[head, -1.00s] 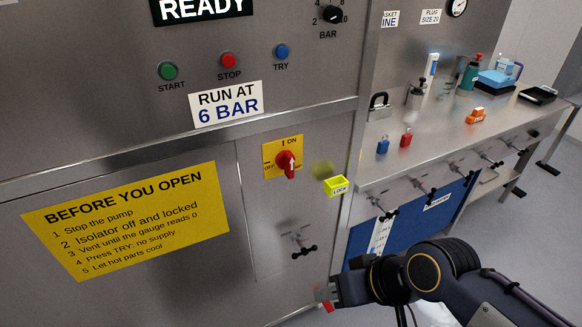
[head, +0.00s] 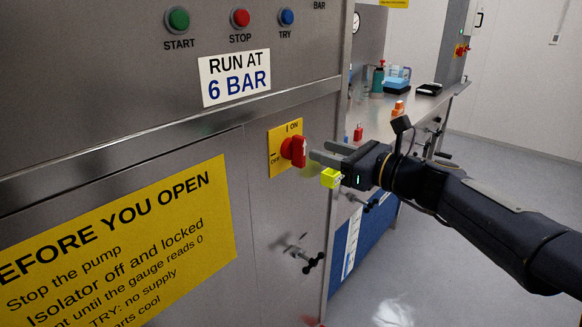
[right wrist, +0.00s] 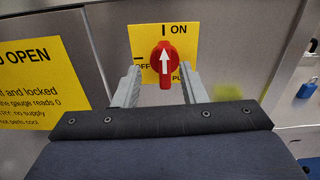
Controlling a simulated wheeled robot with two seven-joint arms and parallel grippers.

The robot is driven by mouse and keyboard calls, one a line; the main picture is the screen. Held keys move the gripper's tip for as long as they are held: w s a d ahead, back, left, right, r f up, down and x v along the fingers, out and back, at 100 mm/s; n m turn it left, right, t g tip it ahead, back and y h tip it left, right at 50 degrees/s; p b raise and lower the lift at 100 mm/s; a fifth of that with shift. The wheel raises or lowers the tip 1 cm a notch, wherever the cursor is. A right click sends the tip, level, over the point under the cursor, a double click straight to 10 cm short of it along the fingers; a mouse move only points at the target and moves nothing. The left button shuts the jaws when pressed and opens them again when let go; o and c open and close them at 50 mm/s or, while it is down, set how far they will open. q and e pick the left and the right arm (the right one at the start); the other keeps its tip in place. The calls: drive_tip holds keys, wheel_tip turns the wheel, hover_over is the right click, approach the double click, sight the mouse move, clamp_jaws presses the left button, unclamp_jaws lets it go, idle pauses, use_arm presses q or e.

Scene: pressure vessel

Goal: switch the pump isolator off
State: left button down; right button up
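The pump isolator is a red knob (head: 294,151) on a yellow plate (head: 276,160) on the steel cabinet front. In the right wrist view the knob (right wrist: 166,62) has a white arrow pointing up at ON; OFF is marked at the left. My right gripper (head: 318,152) is level with the knob. In the right wrist view its two fingers (right wrist: 157,84) are spread, one at each lower side of the knob, with gaps between; I cannot tell how deep they reach. My left gripper is not in view.
A black-handled valve (head: 305,255) juts from the cabinet lower down. The bench (head: 425,108) at the right holds a red padlock (head: 358,134) and other items. Floor at the right is clear.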

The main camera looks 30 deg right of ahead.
sight(304, 143)
drive_tip(key=shift+m, duration=0.3)
drive_tip(key=x, duration=0.7)
drive_tip(key=shift+w+d+r, duration=0.1)
drive_tip(key=shift+w+r, duration=0.05)
drive_tip(key=shift+w, duration=0.35)
clamp_jaws()
